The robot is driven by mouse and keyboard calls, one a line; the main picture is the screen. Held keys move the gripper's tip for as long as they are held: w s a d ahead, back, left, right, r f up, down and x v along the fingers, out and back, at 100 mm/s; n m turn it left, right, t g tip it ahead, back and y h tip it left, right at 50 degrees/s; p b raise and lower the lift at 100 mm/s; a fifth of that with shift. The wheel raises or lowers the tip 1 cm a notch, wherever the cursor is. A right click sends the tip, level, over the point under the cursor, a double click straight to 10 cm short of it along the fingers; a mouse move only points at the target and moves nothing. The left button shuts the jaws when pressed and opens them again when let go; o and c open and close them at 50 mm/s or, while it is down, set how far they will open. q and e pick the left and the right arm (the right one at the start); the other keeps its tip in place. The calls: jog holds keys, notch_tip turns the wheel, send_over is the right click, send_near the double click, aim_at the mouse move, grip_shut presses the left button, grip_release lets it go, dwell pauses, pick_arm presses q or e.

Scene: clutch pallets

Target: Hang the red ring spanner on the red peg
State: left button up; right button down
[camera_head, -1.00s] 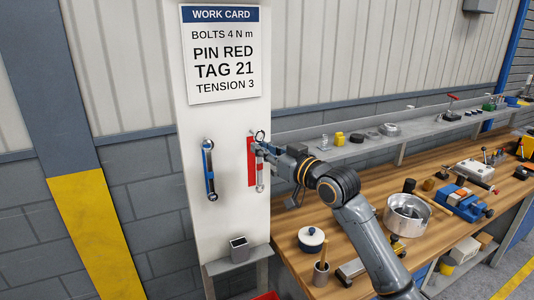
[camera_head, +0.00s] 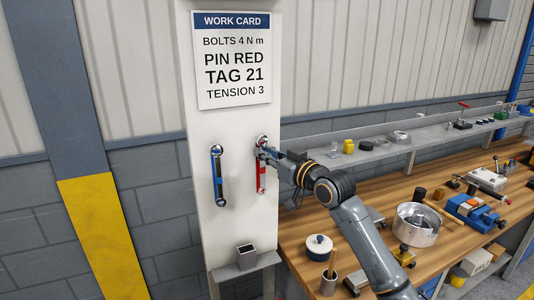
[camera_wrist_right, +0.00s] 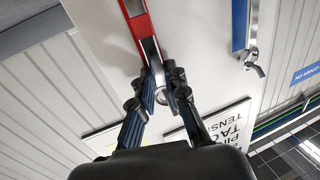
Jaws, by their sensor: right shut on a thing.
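The red ring spanner (camera_head: 261,178) stands upright against the white panel, in front of the red painted strip (camera_wrist_right: 134,10). My right gripper (camera_head: 262,152) is shut on it just below its upper ring (camera_head: 262,141). In the right wrist view the spanner's metal shank (camera_wrist_right: 150,47) runs into my right gripper (camera_wrist_right: 163,80), and part of a ring shows between the fingers. The red peg is hidden, so I cannot tell whether the ring is around it. My left gripper is not in view.
A blue spanner (camera_head: 217,176) hangs on the panel to the left. The work card (camera_head: 233,62) is above, and a small grey box (camera_head: 246,256) is below. The bench (camera_head: 377,189) at right holds a metal bowl (camera_head: 417,225), a vise and several tools.

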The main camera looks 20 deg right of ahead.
dwell(0.4)
jog(key=c, duration=1.3)
grip_release()
